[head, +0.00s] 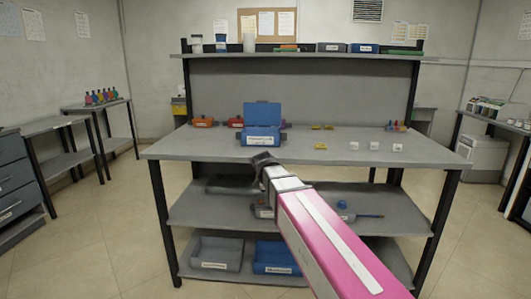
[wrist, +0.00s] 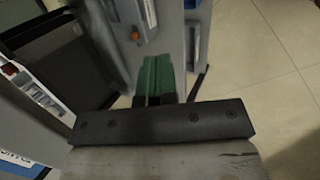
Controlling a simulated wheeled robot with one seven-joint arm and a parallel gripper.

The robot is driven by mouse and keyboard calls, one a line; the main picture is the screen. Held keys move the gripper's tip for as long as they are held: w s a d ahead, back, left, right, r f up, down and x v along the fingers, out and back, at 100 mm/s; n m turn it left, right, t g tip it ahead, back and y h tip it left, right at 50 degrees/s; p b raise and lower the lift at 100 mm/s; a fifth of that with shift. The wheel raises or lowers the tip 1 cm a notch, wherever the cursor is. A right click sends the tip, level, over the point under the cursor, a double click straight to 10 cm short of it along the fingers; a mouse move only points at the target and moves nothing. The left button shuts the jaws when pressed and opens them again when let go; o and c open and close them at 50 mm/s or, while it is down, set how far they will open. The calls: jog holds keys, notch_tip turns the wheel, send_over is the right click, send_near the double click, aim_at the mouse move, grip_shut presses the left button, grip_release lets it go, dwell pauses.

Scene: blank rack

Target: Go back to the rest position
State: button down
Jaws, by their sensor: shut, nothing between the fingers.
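My gripper (head: 262,158) is at the end of my pink and white arm, in front of the workbench (head: 220,147), near its front edge. In the wrist view, the two green fingers (wrist: 157,80) lie together with nothing between them. The wrist view looks past the bench to the tiled floor. The gripper's fingertips are too small to make out in the head view.
On the bench stand an open blue box (head: 262,135), an orange bin (head: 203,122), yellow pieces (head: 321,146) and white labelled blocks (head: 397,148). Grey (head: 217,252) and blue bins (head: 274,257) sit on the bottom shelf.

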jog(key=s+d+f+m+g+y, duration=0.1)
jog(key=s+d+f+m+g, duration=0.1)
jog(key=s+d+f+m, duration=0.6)
jog(key=s+d+f+m+g+y, duration=0.1)
jog(key=s+d+f+m+g, duration=0.2)
jog(key=s+d+f+m, duration=0.6)
notch_tip(320, 180, down, 5)
jog(key=shift+s+r, duration=0.1)
jog(key=shift+s, duration=0.85)
